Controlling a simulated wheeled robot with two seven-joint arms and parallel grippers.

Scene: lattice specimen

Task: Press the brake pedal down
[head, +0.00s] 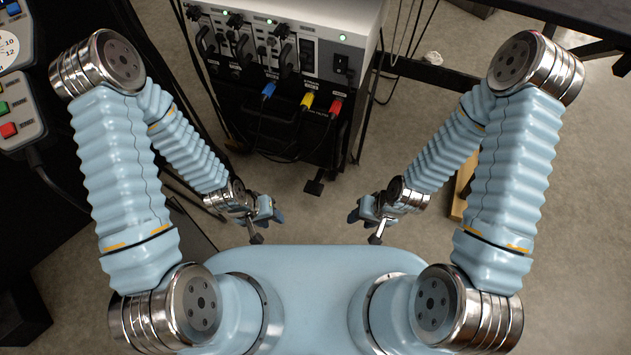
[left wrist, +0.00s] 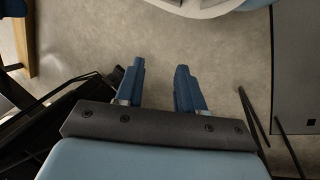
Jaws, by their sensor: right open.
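A small black pedal (head: 314,187) sticks out low at the front of the wheeled equipment cart (head: 345,90), near the floor. My left gripper (head: 277,214) is to the left of the pedal and nearer to my body, apart from it. In the left wrist view its two blue fingers (left wrist: 159,86) stand apart with nothing between them, over bare floor. My right gripper (head: 353,214) is to the right of the pedal, also apart from it, and open. I cannot make out the pedal clearly in the left wrist view.
Blue, yellow and red plugs (head: 307,102) with hanging cables are on the cart's front. A control box with coloured buttons (head: 15,110) is at the far left. A dark table (head: 570,15) is at the top right. The floor (head: 305,220) between my grippers is clear.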

